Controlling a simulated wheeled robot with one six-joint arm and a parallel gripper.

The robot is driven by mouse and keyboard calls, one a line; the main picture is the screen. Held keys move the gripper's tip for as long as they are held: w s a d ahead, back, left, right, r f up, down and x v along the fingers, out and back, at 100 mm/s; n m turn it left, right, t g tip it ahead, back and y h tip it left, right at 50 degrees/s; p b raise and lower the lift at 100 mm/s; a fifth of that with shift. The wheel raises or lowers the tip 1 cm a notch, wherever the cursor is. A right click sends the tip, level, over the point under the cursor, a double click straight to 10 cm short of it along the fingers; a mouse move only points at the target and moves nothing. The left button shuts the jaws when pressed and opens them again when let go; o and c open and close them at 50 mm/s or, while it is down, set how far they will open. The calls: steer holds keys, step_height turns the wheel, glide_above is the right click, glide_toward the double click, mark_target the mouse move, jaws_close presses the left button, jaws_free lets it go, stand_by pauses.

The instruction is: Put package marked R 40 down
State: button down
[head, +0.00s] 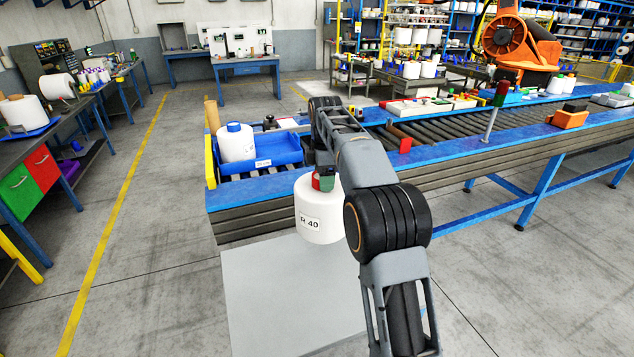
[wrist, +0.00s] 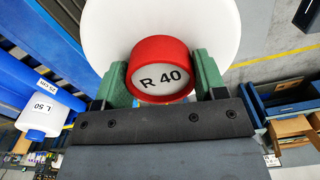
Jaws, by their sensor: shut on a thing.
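The package marked R 40 (head: 318,222) is a white bobbin with a red top cap. It hangs upright in front of the conveyor's end, above a flat grey surface (head: 275,290). My gripper (head: 324,180) is shut on its red cap from above. In the wrist view the red cap (wrist: 160,51) with the R 40 mark sits between the two green fingers of my gripper (wrist: 163,75). The white body (wrist: 225,28) shows behind it. I cannot tell the exact gap between the package and the grey surface.
A blue tray (head: 277,152) with a white, blue-capped bobbin (head: 237,143) stands on the near end of the roller conveyor (head: 450,125). An orange item (head: 568,117) is on the conveyor's right edge. A workbench (head: 50,150) stands at the left; the floor between is clear.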

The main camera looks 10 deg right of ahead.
steer(key=s+d, duration=0.1)
steer(key=s+d+f, duration=0.1)
steer(key=d, duration=0.1)
steer(key=s+d+f, duration=0.1)
steer(key=shift+s+d, duration=0.2)
steer(key=shift+s, duration=0.05)
steer(key=s+d+f+p, duration=0.1)
steer(key=s+d+f, duration=0.2)
steer(key=f, duration=0.6)
steer(key=shift+s+d+f, duration=0.25)
steer(key=shift+d, duration=0.4)
steer(key=shift+f, duration=0.1)
steer(key=shift+c, duration=0.9)
jaws_free()
steer(key=shift+f, duration=0.1)
